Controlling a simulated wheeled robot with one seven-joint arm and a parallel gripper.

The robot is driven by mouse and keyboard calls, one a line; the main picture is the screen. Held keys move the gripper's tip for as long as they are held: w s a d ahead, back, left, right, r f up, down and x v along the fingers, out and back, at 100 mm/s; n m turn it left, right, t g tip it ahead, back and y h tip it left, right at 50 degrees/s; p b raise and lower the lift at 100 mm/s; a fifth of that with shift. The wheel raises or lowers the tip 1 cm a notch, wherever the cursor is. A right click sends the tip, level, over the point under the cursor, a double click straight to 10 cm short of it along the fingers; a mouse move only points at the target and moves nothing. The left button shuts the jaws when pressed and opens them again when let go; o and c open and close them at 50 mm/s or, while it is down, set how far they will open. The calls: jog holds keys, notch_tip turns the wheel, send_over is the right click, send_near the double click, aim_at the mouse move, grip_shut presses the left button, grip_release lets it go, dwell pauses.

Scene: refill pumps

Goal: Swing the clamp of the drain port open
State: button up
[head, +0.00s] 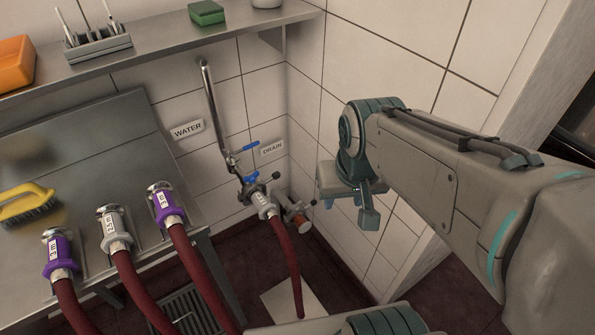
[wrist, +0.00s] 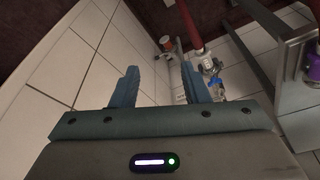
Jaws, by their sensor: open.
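The drain port (head: 297,217) is a small metal fitting with an orange-brown end, low on the tiled wall near the corner and right of the red hose's coupling (head: 262,203). In the wrist view the drain port (wrist: 168,48) shows beyond and between my fingertips. Its clamp is too small to make out clearly; a dark knob (head: 313,202) sits at its right. My gripper (head: 368,212) is open and empty, to the right of the port and apart from it. In the wrist view its two blue-grey fingers (wrist: 158,82) are spread with nothing between them.
A metal pipe (head: 214,105) with blue-handled valves (head: 250,178) runs down left of the port. The DRAIN label (head: 272,148) is on the wall above. The right-hand wall (head: 400,235) is close to my gripper.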

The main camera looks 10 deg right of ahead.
jog(key=w+f+m+b, duration=0.3)
jog(key=w+f+b, duration=0.6)
jog(key=w, duration=0.4)
jog(key=m+y+b, duration=0.1)
jog(key=m+b, duration=0.8)
jog(key=b, duration=1.1)
send_over(311, 203)
jog(key=s+d, duration=0.1)
jog(key=s, duration=0.2)
notch_tip(311, 203, down, 37)
jog(key=shift+g, duration=0.4)
jog(key=w+f+b, duration=0.1)
jog(key=f, duration=0.3)
jog(key=w+f+b, duration=0.1)
jog(key=f+b, duration=0.1)
jog(key=f, duration=0.2)
jog(key=a+f+b, duration=0.1)
jog(key=f+b, duration=0.1)
jog(key=f, duration=0.3)
jog(key=shift+w, duration=0.4)
jog(key=shift+r, duration=0.1)
grip_shut()
